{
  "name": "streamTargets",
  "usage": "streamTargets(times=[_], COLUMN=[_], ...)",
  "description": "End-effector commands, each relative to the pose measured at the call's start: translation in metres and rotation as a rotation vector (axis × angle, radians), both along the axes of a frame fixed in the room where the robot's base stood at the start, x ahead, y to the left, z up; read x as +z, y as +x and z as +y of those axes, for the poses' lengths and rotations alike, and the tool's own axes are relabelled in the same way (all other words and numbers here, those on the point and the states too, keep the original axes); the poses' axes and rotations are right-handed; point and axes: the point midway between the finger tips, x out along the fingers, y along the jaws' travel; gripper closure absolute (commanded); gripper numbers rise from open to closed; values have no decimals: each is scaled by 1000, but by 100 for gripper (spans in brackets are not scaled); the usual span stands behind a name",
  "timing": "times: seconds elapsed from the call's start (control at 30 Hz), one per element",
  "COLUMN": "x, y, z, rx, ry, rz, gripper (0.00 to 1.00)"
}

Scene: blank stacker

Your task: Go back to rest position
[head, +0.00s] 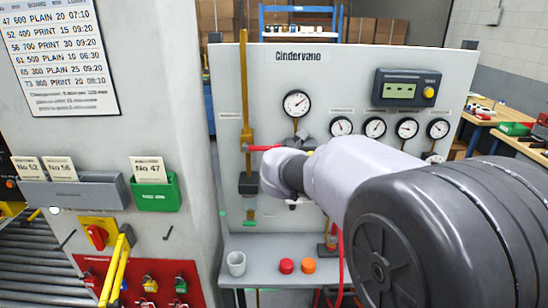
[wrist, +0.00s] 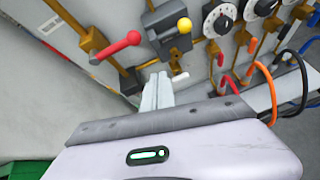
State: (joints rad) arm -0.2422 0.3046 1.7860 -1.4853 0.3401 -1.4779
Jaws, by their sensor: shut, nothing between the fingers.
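My gripper (wrist: 158,92) shows in the wrist view with its two pale fingers together and nothing between them. It points at a panel with a red-knobbed lever (wrist: 131,39) and a yellow-knobbed valve (wrist: 184,26). The fingertips look apart from both knobs, but the exact gap cannot be told. In the head view my arm reaches from the lower right toward the grey Cindervano panel (head: 345,65), and my arm hides the gripper's fingers. A red handle (head: 264,148) shows just left of my wrist there.
Gauges (head: 297,103) and a display box (head: 407,88) are on the panel. A pillar at left carries card holders (head: 75,192) and a red padlock board (head: 150,291). Hoses (wrist: 262,95) hang near my gripper.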

Motion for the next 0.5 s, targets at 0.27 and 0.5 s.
streamTargets(times=[0.27,0.5], x=[-32,-99], y=[-237,-382], z=[-110,-59], rx=[-1334,2238], ry=[1416,-2177], rz=[-66,-8], gripper=[100,100])
